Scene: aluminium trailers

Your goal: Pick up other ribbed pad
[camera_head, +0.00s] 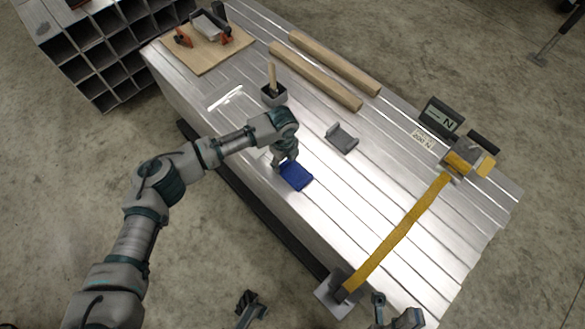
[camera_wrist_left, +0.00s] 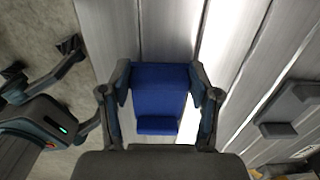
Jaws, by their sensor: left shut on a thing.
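A blue pad (camera_head: 296,176) with a raised step at one end lies at the near edge of the slatted metal bed. My left gripper (camera_head: 283,163) is over its end. In the left wrist view the blue pad (camera_wrist_left: 158,92) sits between the two fingers (camera_wrist_left: 160,88), which are shut on its sides. I cannot tell whether it is lifted clear of the bed. A grey pad of similar shape (camera_head: 342,138) lies apart on the bed, to the right. My right gripper (camera_wrist_left: 42,58) shows at the left of the wrist view, fingers apart and empty.
A yellow strap (camera_head: 400,232) crosses the bed on the right. A dark cup with a brush (camera_head: 273,94), two wooden beams (camera_head: 318,77) and a board with tools (camera_head: 206,48) lie behind. A display unit (camera_head: 440,118) stands at right. Bare slats surround the blue pad.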

